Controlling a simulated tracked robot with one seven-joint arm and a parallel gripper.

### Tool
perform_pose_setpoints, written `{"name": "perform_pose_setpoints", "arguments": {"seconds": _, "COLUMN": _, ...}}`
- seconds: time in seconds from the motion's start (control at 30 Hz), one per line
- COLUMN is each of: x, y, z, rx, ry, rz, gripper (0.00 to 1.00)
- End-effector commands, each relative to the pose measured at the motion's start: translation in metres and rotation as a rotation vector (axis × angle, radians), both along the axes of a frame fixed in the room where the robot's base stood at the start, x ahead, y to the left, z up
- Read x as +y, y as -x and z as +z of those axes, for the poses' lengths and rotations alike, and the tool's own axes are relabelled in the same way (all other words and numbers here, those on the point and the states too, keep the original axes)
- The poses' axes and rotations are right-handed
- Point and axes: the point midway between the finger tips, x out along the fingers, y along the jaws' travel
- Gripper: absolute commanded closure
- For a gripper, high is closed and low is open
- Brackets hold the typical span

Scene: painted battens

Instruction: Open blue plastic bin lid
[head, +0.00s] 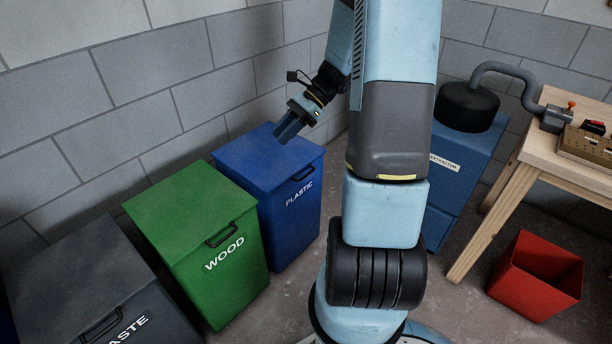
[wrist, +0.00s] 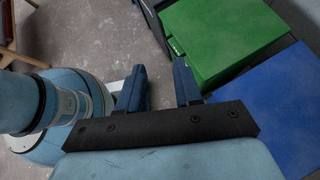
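The blue plastic bin (head: 290,215) stands against the grey block wall, marked PLASTIC on its front. Its flat lid (head: 255,160) is shut, with a dark handle (head: 303,173) at the front edge. The lid also shows at the right of the wrist view (wrist: 272,110); the handle cannot be made out there. My gripper (head: 283,135) appears above the lid in the head view, fingers pointing down and left. In the wrist view my gripper (wrist: 159,66) has its two blue fingers apart, with nothing between them but floor behind.
The green WOOD bin (head: 205,245) and a dark grey waste bin (head: 90,285) stand left of it, lids shut. Right are a blue extractor (head: 450,180), a wooden bench (head: 560,150) and a red open bin (head: 535,280). Some concrete floor (head: 300,290) is free in front.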

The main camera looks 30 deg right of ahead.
Motion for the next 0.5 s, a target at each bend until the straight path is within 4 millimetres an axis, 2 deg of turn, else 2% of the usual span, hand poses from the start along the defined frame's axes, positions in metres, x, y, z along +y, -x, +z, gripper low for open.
{"name": "perform_pose_setpoints", "arguments": {"seconds": 0.03, "x": -0.008, "y": -0.005, "z": -0.012, "rx": 0.04, "ry": -0.044, "rz": -0.05, "gripper": 0.66}}
{"name": "perform_pose_setpoints", "arguments": {"seconds": 0.5, "x": -0.072, "y": -0.043, "z": -0.113, "rx": 0.384, "ry": -0.472, "rz": -0.515, "gripper": 0.66}}
